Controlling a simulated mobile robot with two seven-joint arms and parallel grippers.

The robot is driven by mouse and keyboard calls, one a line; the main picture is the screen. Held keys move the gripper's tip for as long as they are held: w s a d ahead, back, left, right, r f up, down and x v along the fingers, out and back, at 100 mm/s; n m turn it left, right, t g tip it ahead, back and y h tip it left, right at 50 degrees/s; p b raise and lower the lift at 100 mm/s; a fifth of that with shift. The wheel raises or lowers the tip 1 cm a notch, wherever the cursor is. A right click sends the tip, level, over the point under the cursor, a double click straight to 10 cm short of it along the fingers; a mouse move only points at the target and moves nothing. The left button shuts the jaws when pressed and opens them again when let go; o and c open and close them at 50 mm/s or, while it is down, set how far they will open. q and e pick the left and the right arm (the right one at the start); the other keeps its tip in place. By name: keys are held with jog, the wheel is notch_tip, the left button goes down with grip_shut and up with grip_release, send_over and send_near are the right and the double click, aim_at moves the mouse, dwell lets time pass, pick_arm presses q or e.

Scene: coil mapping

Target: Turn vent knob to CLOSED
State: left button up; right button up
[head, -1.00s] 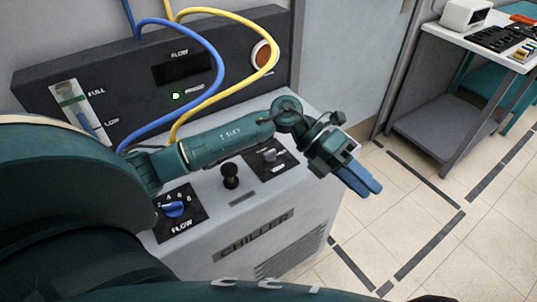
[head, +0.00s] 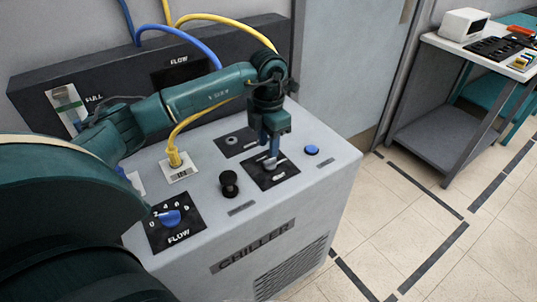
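A small grey knob (head: 270,163) stands on a black label plate (head: 281,177) on top of the grey chiller; I take it for the vent knob. My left gripper (head: 270,155) points straight down right over this knob, its blue fingertips at or very close to it. The fingers hide part of the knob, and I cannot tell whether they touch or grip it. The plate's lettering is too small to read, so the knob's setting is unclear. My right gripper is not in view.
The chiller top (head: 205,195) also carries a blue FLOW knob (head: 169,217), a black knob (head: 229,184), a blue button (head: 312,149) and a yellow hose (head: 175,145). A side table (head: 455,48) stands at right; the tiled floor before it is clear.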

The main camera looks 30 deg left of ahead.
aim_at(269, 160)
pick_arm(q)
notch_tip(269, 160, down, 5)
dwell(0.3)
grip_shut()
